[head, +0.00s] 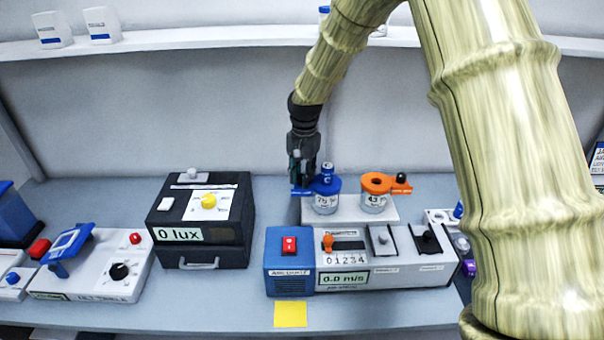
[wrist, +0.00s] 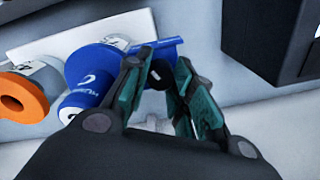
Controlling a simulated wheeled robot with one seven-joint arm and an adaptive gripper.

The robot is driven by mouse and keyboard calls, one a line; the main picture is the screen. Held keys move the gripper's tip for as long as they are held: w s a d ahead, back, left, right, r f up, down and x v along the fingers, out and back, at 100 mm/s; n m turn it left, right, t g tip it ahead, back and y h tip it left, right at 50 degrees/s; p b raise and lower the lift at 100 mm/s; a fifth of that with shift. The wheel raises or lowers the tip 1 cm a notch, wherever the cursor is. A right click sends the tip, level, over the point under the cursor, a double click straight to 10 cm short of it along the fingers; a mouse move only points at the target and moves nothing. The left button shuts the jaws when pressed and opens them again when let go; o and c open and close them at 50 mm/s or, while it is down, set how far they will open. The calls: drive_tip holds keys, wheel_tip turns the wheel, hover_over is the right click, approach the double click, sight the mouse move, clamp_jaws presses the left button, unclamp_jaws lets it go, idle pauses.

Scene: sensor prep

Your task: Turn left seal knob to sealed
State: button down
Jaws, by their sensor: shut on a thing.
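The left jar (head: 326,204), marked 75, has a blue lid (head: 324,184) with a blue arm reaching left; the lid also shows in the wrist view (wrist: 95,68). The left seal knob (wrist: 158,76), small and dark, is at the end of that arm, between my fingers. My gripper (head: 302,181) points down over the arm's end and is shut on this knob; it fills the lower wrist view (wrist: 166,66). The fingers hide most of the knob in the head view.
The right jar (head: 373,204) has an orange lid (head: 376,183) with a black knob on an arm pointing right. Both jars stand on a white base (head: 348,214). A black lux box (head: 200,256) stands left. A blue-grey device (head: 290,256) stands in front.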

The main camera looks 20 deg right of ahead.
drive_tip(key=shift+w+r+n, duration=0.1)
drive_tip(key=shift+r+n, duration=0.05)
drive_tip(key=shift+n, duration=0.7)
drive_tip(key=shift+w+r+n, duration=0.1)
drive_tip(key=shift+r+n, duration=0.05)
drive_tip(key=shift+n, duration=0.7)
drive_tip(key=c, duration=1.5)
unclamp_jaws()
drive_tip(key=o, duration=0.3)
drive_tip(key=shift+s+f, duration=0.1)
drive_tip(key=shift+f, duration=0.1)
drive_tip(key=r, duration=1.2)
drive_tip(key=shift+s+d, duration=0.15)
drive_tip(key=shift+d, duration=0.05)
